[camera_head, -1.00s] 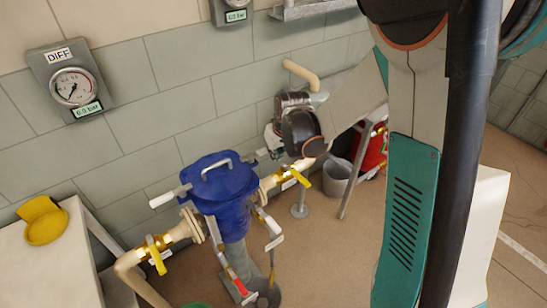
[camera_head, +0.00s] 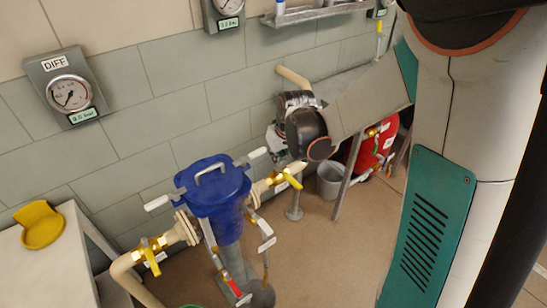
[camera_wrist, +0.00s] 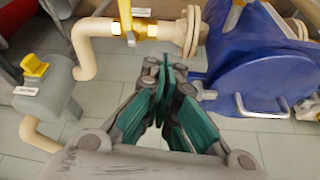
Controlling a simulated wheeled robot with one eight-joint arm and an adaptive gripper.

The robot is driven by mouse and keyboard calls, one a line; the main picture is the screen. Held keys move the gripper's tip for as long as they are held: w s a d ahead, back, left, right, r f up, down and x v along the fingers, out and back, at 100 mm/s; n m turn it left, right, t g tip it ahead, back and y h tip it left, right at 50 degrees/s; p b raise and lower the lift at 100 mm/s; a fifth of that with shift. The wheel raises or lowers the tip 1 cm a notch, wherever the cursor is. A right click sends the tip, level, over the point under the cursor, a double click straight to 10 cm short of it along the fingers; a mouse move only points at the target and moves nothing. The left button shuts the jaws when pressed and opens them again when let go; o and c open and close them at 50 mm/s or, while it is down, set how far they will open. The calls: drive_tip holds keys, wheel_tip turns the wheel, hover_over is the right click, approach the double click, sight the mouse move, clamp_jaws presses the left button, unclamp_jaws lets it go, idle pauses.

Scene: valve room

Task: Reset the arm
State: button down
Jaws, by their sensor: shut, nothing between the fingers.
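My gripper (camera_wrist: 165,75) shows in the wrist view with its teal-padded fingers together and nothing between them. It is beside the blue lidded vessel (camera_wrist: 265,60), which is on the right of that view; I cannot tell the gap between them. In the head view my arm reaches in from the right, and its dark wrist end (camera_head: 305,130) is above and right of the blue vessel (camera_head: 213,190). The fingers are not clear in the head view. My upper arm hides much of the right side.
Cream pipes with yellow-handled valves (camera_head: 152,260) flank the vessel. A table (camera_head: 55,275) with a yellow object (camera_head: 40,225) stands at left. A DIFF gauge (camera_head: 68,92) and a shelf (camera_head: 310,12) are on the wall. A grey bucket (camera_head: 330,182) and a red tank (camera_head: 372,150) stand behind my arm.

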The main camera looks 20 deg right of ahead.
drive_tip(key=s+r+t+p, duration=0.1)
drive_tip(key=s+r+p, duration=0.1)
drive_tip(key=s+r, duration=1.1)
drive_tip(key=s+a+r+m+t, duration=0.1)
drive_tip(key=s+r, duration=0.2)
drive_tip(key=s, duration=0.7)
drive_tip(key=shift+a+r+m+t+h, duration=0.3)
drive_tip(key=shift+t, duration=0.1)
